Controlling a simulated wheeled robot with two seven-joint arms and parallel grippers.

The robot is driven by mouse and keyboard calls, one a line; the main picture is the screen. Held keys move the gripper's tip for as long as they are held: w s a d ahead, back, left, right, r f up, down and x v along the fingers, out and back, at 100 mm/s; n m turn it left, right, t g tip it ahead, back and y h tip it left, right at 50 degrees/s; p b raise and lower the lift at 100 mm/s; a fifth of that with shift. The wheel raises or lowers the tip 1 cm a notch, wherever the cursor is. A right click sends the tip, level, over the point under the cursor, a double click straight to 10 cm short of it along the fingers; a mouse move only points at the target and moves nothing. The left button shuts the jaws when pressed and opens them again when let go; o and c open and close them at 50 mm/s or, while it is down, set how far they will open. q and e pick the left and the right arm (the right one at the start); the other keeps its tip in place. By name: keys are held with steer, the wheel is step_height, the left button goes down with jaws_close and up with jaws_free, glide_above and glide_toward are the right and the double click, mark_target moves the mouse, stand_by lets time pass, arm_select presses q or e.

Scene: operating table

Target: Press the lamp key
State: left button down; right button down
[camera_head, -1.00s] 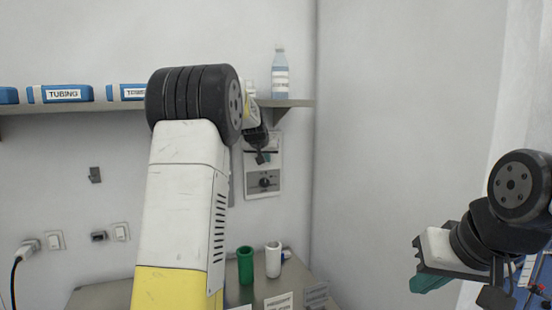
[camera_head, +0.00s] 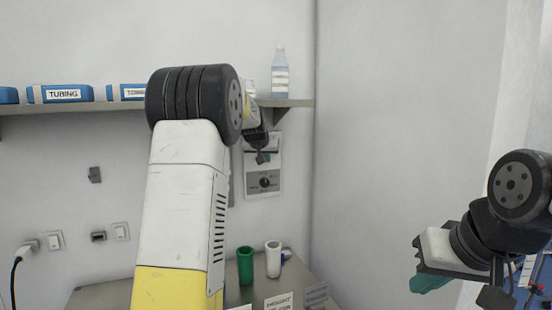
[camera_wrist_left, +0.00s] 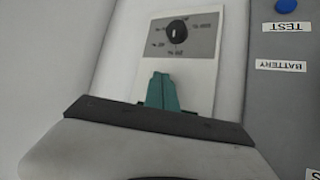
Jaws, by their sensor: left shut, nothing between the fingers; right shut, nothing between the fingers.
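No key marked as a lamp key can be read in these views. A wall panel with a black dial (camera_head: 264,182) is mounted below the shelf; the left wrist view shows its dial (camera_wrist_left: 177,31) with small labels around it. My left gripper (camera_head: 263,157) is shut and empty in front of this panel. In the left wrist view its teal fingertips (camera_wrist_left: 162,78) are together over the panel's plain white part, which they partly hide. I cannot tell whether they touch it. My right gripper (camera_head: 428,285) is shut and empty at the right, away from the wall.
A grey panel with a blue button (camera_wrist_left: 286,5) and TEST and BATTERY labels is beside the dial panel. A shelf (camera_head: 295,103) holds a bottle (camera_head: 280,75) and blue boxes. Green (camera_head: 245,266) and white (camera_head: 273,260) cups stand below. Wall switches (camera_head: 54,241) are at left.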

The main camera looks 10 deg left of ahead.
stand_by(0.4)
arm_select(q)
steer(key=shift+w+a, duration=0.25)
steer(key=shift+w, duration=0.1)
